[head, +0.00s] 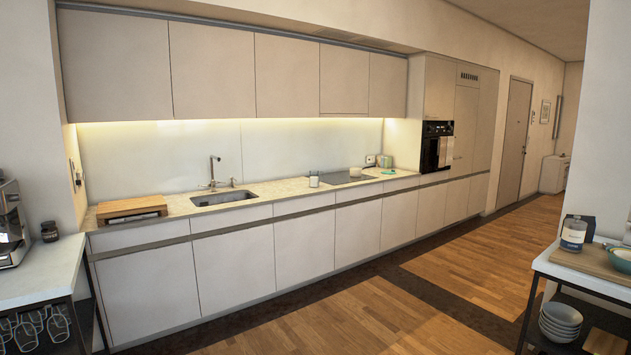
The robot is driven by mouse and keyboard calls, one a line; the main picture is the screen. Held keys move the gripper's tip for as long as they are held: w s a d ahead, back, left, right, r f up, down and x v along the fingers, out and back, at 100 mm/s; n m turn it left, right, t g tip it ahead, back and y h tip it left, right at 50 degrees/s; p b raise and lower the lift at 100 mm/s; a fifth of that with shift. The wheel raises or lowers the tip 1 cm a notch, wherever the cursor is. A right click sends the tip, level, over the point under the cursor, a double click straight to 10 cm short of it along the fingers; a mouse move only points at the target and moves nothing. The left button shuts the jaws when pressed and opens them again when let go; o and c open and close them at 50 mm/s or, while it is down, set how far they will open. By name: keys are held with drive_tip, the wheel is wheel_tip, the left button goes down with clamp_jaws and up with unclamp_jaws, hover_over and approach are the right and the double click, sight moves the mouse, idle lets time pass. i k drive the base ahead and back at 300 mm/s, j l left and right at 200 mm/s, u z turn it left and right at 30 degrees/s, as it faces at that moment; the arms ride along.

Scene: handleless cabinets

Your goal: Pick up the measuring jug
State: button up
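A small clear vessel with a bluish tint (313,179) stands upright on the long counter (275,190), between the sink and the dark hob. It may be the measuring jug, but it is too small to tell a handle or markings. My gripper is not in view.
A sink with a tap (224,197) and a wooden board (131,207) are left along the counter. A toaster-like item (385,161) stands at its far end. A coffee machine (10,225) is at left. The wooden floor (400,305) is clear.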

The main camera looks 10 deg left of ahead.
sight(314, 175)
drive_tip(key=i+j+u, duration=0.15)
drive_tip(key=i+u, duration=0.15)
drive_tip(key=i, duration=0.25)
drive_tip(key=i+u, duration=0.3)
drive_tip(key=i, duration=3.8)
drive_tip(key=i+z, duration=0.25)
drive_tip(key=i, duration=0.25)
drive_tip(key=i+j+z, duration=0.25)
drive_tip(key=i, duration=0.25)
drive_tip(key=i+j+z, duration=0.25)
drive_tip(key=i, duration=0.25)
drive_tip(key=i+j+z, duration=0.2)
drive_tip(key=i, duration=0.25)
drive_tip(key=j, duration=0.1)
